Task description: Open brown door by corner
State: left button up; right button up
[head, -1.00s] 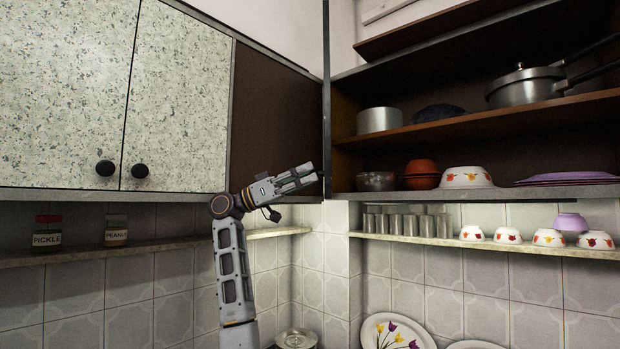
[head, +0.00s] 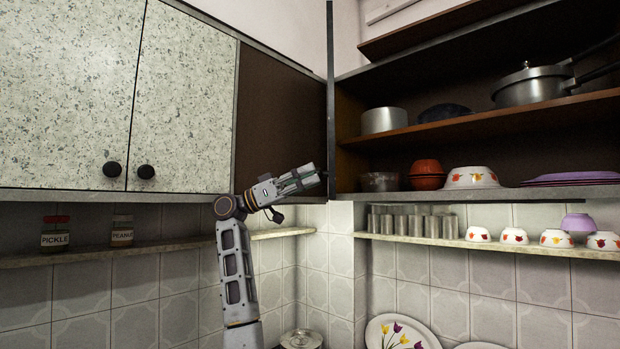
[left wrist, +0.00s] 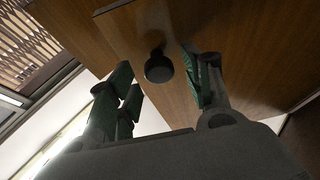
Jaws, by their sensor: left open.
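The brown door (head: 278,118) is a plain dark panel between the speckled cabinet doors and the corner, and it looks closed. My left gripper (head: 318,178) is open in front of its lower right part, pointing right toward the corner. In the left wrist view, a round dark knob (left wrist: 158,67) on a brown wooden panel (left wrist: 150,30) shows between the spread fingers of my left gripper (left wrist: 160,65). I cannot tell whether the fingers touch the knob. In the head view no knob shows on the brown door. My right gripper is not in view.
Speckled doors (head: 185,100) with dark knobs (head: 146,172) adjoin on the left. Open shelves (head: 480,130) with pots and bowls stand right of the corner. Steel tumblers (head: 415,222) line a ledge below. Pickle (head: 55,232) and peanut (head: 122,231) jars stand at left.

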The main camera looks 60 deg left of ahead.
pick_arm(q)
jog(key=v, duration=1.1)
jog(key=shift+f, duration=0.2)
jog(key=shift+s+a, duration=0.15)
